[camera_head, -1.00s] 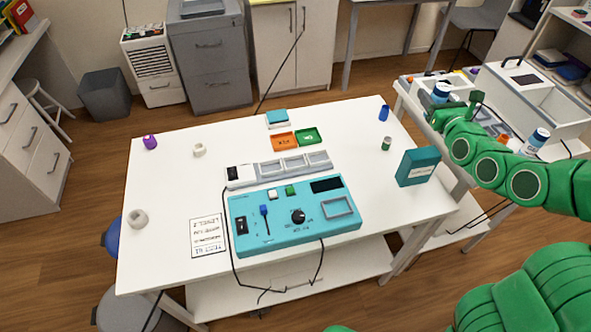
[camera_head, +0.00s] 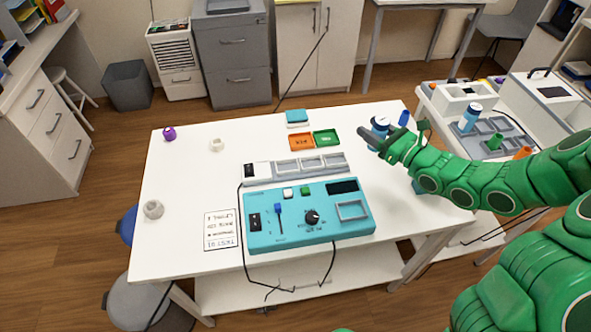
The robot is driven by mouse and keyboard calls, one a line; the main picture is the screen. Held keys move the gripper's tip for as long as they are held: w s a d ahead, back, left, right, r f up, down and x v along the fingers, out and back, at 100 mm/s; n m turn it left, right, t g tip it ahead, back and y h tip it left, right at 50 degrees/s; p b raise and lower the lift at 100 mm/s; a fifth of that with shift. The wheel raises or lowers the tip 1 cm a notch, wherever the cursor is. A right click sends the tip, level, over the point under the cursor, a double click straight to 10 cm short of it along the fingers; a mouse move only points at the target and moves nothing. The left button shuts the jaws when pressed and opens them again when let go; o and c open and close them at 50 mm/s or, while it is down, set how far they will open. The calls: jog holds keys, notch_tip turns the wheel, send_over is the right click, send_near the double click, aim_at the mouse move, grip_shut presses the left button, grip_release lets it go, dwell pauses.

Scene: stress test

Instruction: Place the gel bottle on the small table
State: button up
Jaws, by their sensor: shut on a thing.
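Which of the two tables is the small one is not clear.
A blue cylinder (camera_head: 404,118) stands near the bottle. The table's left part is largely clear.

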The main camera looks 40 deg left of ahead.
jog(key=shift+f, duration=2.2)
jog(key=shift+f, duration=4)
jog(key=shift+f, duration=0.1)
jog(key=o, duration=0.9)
jog(key=shift+o, duration=0.2)
jog(key=shift+d, duration=0.25)
jog(key=v, duration=1.1)
jog(key=shift+s+d, duration=0.15)
jog(key=shift+d, duration=0.1)
